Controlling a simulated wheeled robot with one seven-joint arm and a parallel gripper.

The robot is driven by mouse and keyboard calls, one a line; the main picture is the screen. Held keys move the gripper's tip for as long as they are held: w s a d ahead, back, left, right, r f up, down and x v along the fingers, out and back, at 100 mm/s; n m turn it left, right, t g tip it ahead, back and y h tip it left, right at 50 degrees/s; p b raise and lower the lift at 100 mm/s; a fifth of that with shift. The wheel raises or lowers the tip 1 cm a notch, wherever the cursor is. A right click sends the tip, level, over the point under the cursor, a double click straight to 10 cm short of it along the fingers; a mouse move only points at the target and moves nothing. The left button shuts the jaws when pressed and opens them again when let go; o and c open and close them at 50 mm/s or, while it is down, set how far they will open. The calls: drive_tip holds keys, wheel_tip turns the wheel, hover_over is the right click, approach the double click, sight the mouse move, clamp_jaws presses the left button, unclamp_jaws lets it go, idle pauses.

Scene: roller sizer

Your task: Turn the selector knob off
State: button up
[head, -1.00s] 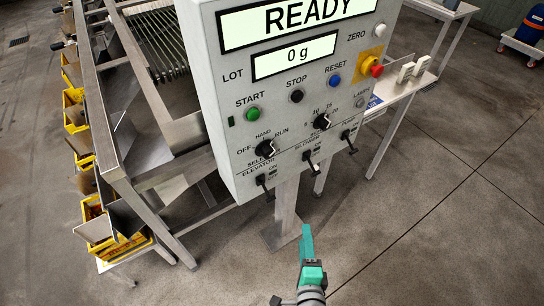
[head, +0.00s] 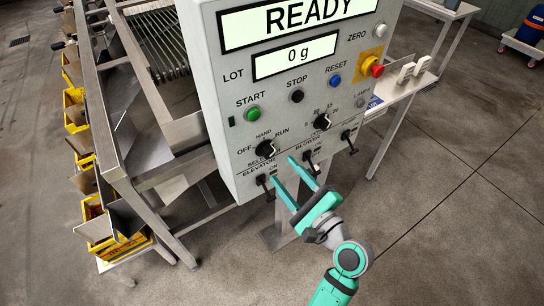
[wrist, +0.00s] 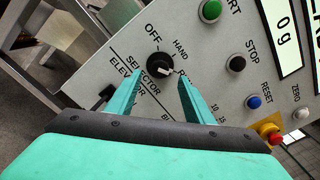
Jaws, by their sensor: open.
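The selector knob (head: 265,148) is a black round knob low on the grey control panel, with OFF at its left, HAND above and RUN at its right. In the wrist view the knob (wrist: 159,65) has a white mark that points toward RUN. My gripper (head: 283,169) is open and empty, just below and to the right of the knob in the head view. In the wrist view my gripper (wrist: 160,78) has its two teal fingers spread, with the knob between and beyond their tips. I see no contact with the knob.
The elevator toggle (head: 264,181) and blower toggle (head: 311,160) stick out close to my fingers. Start button (head: 252,113), stop button (head: 297,96) and a red emergency button (head: 375,68) sit higher. Open floor lies to the right.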

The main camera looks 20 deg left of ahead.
sight(270, 155)
drive_tip(key=x, duration=0.7)
drive_tip(key=shift+w+a, duration=0.15)
drive_tip(key=c, duration=1.1)
